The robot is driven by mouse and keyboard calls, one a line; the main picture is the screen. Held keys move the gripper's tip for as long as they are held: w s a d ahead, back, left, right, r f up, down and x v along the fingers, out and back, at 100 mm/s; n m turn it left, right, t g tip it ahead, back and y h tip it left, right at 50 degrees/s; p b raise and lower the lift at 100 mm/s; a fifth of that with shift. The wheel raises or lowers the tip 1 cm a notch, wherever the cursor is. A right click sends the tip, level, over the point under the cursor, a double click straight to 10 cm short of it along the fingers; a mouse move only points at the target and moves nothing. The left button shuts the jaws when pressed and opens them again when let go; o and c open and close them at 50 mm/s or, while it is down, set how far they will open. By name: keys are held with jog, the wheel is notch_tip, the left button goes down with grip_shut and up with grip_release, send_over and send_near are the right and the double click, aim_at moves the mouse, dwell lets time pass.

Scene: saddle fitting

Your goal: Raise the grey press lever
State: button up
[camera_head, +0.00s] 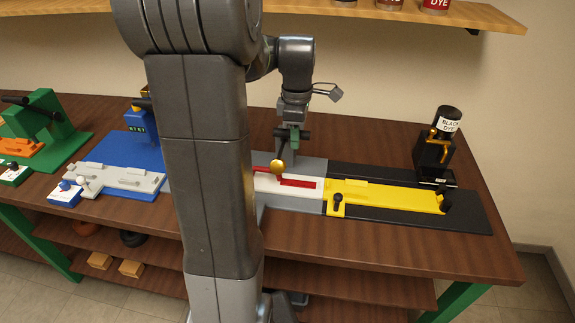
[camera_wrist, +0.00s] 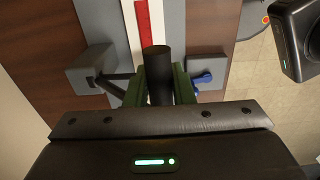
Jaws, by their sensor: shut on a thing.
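My gripper (camera_head: 293,137) is shut on the black handle of the grey press lever (camera_head: 305,134), above the grey station. In the wrist view my green fingers (camera_wrist: 158,85) stand on both sides of the black handle (camera_wrist: 155,62). A dark arm runs from near the handle to a grey block (camera_wrist: 92,68) on the left. A red strip on a white bed (camera_head: 295,182) lies in front of the gripper, and a round gold piece (camera_head: 278,167) is just below it. My arm hides the left part of the grey station.
The blue station (camera_head: 125,150) and green station (camera_head: 45,120) stand left. A shelf (camera_head: 440,13) with dye cans hangs above. Bare wooden table shows in front.

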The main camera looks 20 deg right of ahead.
jog(key=shift+w+d+r+p, duration=0.4)
jog(key=shift+w+r+p, duration=0.25)
jog(key=shift+w+p, duration=0.1)
jog(key=shift+w+d+r+p, duration=0.25)
jog(key=shift+w+r+p, duration=0.1)
jog(key=shift+r+p, duration=0.35)
jog(key=shift+o, duration=0.3)
jog(key=shift+o, duration=0.2)
jog(key=o, duration=0.6)
jog(key=shift+w, duration=0.1)
jog(key=shift+o, duration=0.3)
jog(key=shift+d+f, duration=0.1)
